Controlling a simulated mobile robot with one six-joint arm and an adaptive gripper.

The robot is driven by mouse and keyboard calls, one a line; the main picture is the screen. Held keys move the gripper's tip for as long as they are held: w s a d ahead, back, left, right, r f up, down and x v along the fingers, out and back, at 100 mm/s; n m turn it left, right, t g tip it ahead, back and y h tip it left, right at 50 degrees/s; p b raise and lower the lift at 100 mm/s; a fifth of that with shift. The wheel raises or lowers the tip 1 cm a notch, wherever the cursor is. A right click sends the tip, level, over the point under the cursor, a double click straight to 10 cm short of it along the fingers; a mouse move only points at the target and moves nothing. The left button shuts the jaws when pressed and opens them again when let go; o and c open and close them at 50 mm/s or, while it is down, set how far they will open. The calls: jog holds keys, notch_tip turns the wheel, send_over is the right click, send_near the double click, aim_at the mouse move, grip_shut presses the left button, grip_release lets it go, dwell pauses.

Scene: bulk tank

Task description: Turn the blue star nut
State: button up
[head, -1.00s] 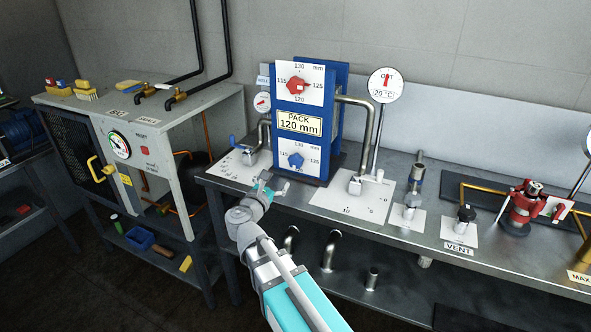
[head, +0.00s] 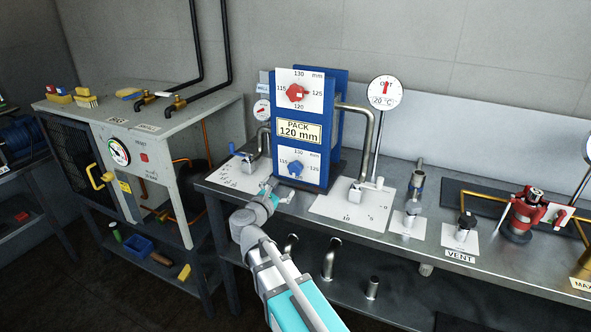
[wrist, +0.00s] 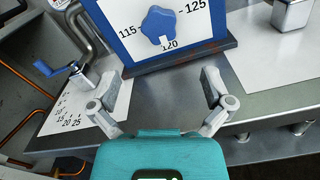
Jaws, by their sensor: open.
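The blue star nut (head: 295,169) is on the lower white dial plate of the blue plate pack (head: 313,155), below the PACK 120 mm label. In the wrist view the star nut (wrist: 158,24) is at the top middle, and its white pointer is at the 120 mark at the bottom. My gripper (head: 278,192) is in front of and below the nut in the head view. In the wrist view my gripper (wrist: 165,88) has its two fingers spread wide, empty, apart from the nut.
A red star nut (head: 296,93) is on the upper dial plate. A valve with a blue handle (wrist: 45,68) stands to the left in the wrist view. A pipe (head: 368,140) and gauge (head: 385,91) stand to the right. The steel bench front (wrist: 185,95) is clear.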

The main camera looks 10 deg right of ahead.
aim_at(294, 170)
jog(key=x, duration=1.1)
jog(key=shift+w, duration=0.1)
jog(key=shift+c, duration=0.3)
jog(key=c, duration=1.1)
